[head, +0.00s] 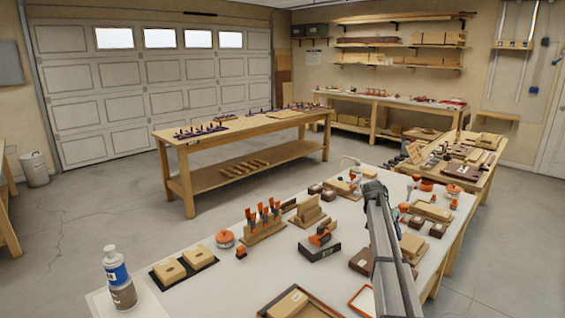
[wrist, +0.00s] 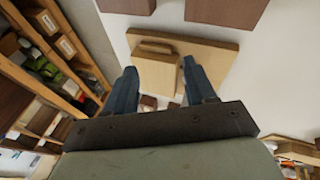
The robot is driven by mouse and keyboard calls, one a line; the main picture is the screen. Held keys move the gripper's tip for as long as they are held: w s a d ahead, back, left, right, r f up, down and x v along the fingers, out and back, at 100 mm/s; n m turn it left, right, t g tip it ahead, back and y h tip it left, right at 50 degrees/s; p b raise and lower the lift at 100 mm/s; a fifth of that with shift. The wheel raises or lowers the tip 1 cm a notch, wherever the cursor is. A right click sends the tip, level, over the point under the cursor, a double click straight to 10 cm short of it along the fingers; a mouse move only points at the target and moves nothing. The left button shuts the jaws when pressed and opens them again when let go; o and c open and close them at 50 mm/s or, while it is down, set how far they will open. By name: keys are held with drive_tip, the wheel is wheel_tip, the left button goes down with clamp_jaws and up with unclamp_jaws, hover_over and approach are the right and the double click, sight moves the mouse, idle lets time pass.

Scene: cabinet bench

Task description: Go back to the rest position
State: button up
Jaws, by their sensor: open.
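My gripper (wrist: 157,88) is open in the wrist view, its two dark fingers apart. A light wooden block on a wooden board (wrist: 205,57) shows beyond and partly between the fingertips; I cannot tell whether they touch it. In the head view my arm reaches from the bottom edge across the right part of the white bench (head: 205,292), and my gripper (head: 374,188) is at its far end. The fingertips are too small there to make out.
The bench holds a glue bottle (head: 117,277), wooden blocks on a dark mat (head: 184,267), a rack of orange-handled tools (head: 263,224) and an orange-and-black tool (head: 320,241). Several small boxes and boards crowd around my arm.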

drive_tip(key=s+d+f+n+g+h, duration=0.1)
drive_tip(key=s+d+f+n+h, duration=0.15)
drive_tip(key=s+d, duration=0.45)
drive_tip(key=s+d+f+n+h, duration=0.1)
drive_tip(key=s+d+f+h, duration=0.15)
drive_tip(key=s+d, duration=0.45)
drive_tip(key=s+d+f+n, duration=0.3)
drive_tip(key=s+d+f, duration=0.3)
drive_tip(key=s+f, duration=0.4)
drive_tip(key=s+a+f+y, duration=0.2)
drive_tip(key=s+a+f, duration=0.75)
drive_tip(key=f, duration=0.25)
drive_tip(key=s+a+f+y, duration=0.3)
drive_tip(key=s+a+f, duration=0.5)
drive_tip(key=a+f, duration=0.25)
drive_tip(key=s+a+f+g+y, duration=0.2)
drive_tip(key=s+a+f, duration=0.3)
drive_tip(key=s+a, duration=0.6)
drive_tip(key=s+a+f+g+y, duration=0.3)
drive_tip(key=s+a+f, duration=0.2)
drive_tip(key=s+a, duration=0.6)
drive_tip(key=shift+s+a+g, duration=0.3)
drive_tip(key=shift+s+a, duration=0.1)
drive_tip(key=shift+a, duration=0.05)
drive_tip(key=shift+n, duration=0.25)
